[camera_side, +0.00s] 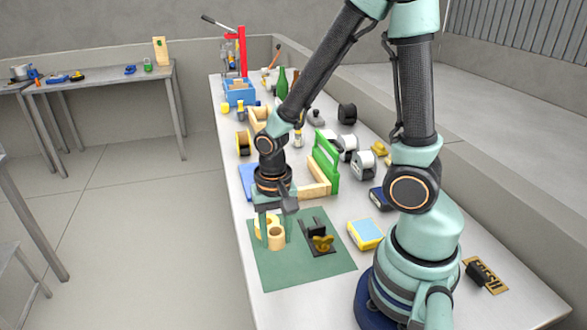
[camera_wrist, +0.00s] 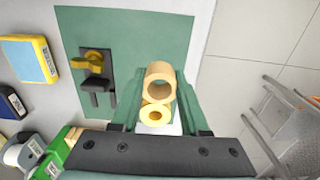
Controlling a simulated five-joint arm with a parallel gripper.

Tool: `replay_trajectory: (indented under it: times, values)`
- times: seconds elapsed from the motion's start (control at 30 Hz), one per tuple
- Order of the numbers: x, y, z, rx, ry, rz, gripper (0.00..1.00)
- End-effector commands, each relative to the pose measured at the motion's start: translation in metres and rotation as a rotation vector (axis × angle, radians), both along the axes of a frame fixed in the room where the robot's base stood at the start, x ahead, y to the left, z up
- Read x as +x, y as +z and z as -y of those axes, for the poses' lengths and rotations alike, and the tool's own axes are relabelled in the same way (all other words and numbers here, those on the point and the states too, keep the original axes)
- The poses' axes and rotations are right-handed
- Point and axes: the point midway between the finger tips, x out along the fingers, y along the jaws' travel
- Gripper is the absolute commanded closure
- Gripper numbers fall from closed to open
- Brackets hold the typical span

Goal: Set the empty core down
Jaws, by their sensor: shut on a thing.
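My gripper (camera_side: 276,230) points down over the green mat (camera_side: 312,275), its fingers on either side of a tan hollow core (camera_side: 276,238). The core is upright, with its open bore showing in the wrist view (camera_wrist: 160,84), where it sits between the fingertips (camera_wrist: 161,92). Its lower end is at or just above the mat; I cannot tell whether it touches. A second, yellower ring (camera_wrist: 156,115) shows right beside the core in the wrist view; it is partly hidden behind a finger in the side view.
A black fixture with a yellow knob (camera_side: 321,242) is on the mat, right of the core. A blue-and-yellow box (camera_side: 366,234) is beyond it. A green-and-wood frame (camera_side: 325,162) and several rolls stand farther back. The mat's front part is clear.

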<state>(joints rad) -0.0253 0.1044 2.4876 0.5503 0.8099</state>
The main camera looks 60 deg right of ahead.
Motion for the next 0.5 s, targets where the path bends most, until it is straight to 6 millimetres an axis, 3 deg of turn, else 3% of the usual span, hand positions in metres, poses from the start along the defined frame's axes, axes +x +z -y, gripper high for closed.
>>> replay_trajectory:
  times: [0.5]
  values:
    - [0.0, -0.043, 0.0, 0.0, 0.0, -0.004, 1.0]
